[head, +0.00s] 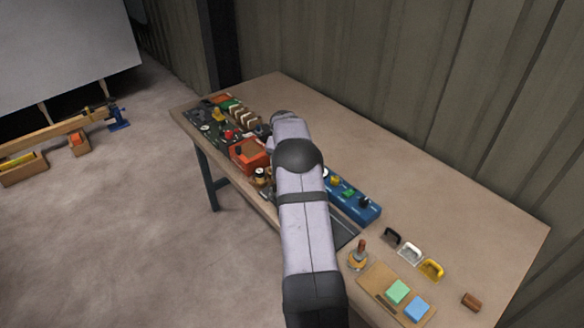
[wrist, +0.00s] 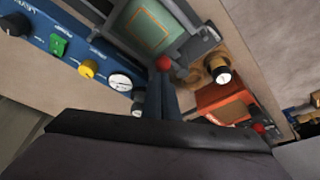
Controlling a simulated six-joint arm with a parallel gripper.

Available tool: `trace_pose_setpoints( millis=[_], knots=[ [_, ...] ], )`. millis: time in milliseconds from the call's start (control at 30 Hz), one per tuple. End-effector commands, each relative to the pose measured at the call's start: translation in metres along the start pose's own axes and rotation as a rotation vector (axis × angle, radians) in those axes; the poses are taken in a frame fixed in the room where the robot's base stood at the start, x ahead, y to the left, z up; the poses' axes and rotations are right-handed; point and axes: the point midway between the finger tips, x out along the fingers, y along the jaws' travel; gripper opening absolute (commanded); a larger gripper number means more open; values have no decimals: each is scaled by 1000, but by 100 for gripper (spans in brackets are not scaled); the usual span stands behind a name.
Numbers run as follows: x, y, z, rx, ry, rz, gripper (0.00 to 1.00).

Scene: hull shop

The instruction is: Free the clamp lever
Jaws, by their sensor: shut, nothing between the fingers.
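A red ball knob (wrist: 164,63), likely the end of the clamp lever, shows in the wrist view. It stands beside a grey frame (wrist: 195,45) around a green panel with a tan border (wrist: 148,33). My gripper (wrist: 165,82) is shut and empty, its narrow dark fingers pointing up the picture just below the knob. I cannot tell whether they touch it. The lever's shaft and pivot are not clear. In the head view my own arm covers the gripper and the knob.
A blue control box (head: 352,200) with knobs, a green switch and a gauge (wrist: 120,82) lies beside the frame. A brass-coloured fitting (wrist: 220,70) and an orange box (head: 249,155) are close by. Coloured handles and blocks lie at the workbench's (head: 470,235) near right.

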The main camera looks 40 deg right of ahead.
Motion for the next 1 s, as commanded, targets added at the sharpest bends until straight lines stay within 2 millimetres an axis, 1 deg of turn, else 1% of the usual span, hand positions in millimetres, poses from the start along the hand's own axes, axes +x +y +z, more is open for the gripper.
trace_pose_setpoints(
  millis=[267, 1000],
  knots=[
    [0, -1, 1, 16, 1, 6, 0],
    [-1, -4, 6, 138, 0, 52, 0]
  ],
)
